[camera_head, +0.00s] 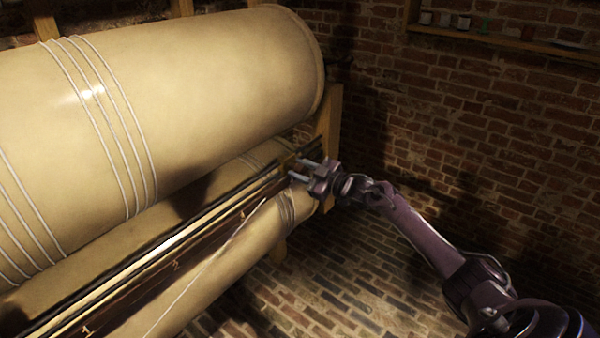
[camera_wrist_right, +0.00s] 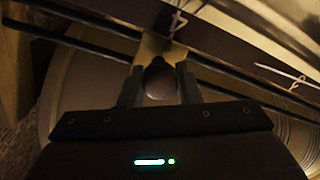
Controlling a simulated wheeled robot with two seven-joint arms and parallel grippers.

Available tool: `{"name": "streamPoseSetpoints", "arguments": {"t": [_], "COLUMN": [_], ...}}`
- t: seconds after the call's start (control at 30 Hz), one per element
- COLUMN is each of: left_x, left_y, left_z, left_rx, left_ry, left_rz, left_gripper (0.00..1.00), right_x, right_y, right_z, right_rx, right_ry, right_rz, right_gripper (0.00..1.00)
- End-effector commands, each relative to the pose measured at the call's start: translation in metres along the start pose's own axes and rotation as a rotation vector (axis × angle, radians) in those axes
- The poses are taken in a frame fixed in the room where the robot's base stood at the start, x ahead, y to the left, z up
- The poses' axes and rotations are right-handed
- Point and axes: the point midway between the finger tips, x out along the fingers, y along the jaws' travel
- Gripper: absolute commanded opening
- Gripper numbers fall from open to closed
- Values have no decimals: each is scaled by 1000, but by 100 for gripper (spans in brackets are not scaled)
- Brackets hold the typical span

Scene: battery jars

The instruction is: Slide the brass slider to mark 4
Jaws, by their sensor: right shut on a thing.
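The brass slider (camera_wrist_right: 150,48) shows in the right wrist view as a pale yellow plate on the dark rails, with a dark round knob (camera_wrist_right: 158,78) in front. My right gripper (camera_wrist_right: 158,84) is shut on this knob, one finger on each side. The white mark 4 (camera_wrist_right: 177,20) is on the dark scale strip directly beside the plate, a little right of the knob in that view. In the head view my right gripper (camera_head: 300,167) is at the far right end of the rails, and the slider is too small to make out there. My left gripper is not in view.
The dark rails (camera_head: 152,250) run beside the scale strip, with mark 1 (camera_head: 86,331) and mark 2 (camera_head: 176,266) at the lower left. A large cream cylinder (camera_head: 220,65) hangs above. A wooden post (camera_head: 333,125) stands close behind my right gripper. A wall shelf (camera_head: 490,38) is at upper right.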

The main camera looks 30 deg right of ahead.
Motion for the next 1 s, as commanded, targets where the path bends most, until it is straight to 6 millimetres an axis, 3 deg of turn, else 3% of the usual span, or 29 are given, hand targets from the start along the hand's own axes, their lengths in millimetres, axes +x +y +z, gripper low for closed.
{"name": "streamPoseSetpoints", "arguments": {"t": [0.13,0.17,0.3,0.67,1.0], "left_x": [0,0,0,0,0], "left_y": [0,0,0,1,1], "left_z": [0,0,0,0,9], "left_rx": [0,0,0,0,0], "left_ry": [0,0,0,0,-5], "left_rz": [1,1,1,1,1], "left_gripper": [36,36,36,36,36], "right_x": [-1,-1,-1,-4,-49], "right_y": [5,5,5,3,2], "right_z": [1,1,1,0,2], "right_rx": [-4,-4,-4,-3,-2], "right_ry": [-7,-7,-6,-3,-7], "right_rz": [11,11,10,7,5], "right_gripper": [0,34,52,52,52]}}
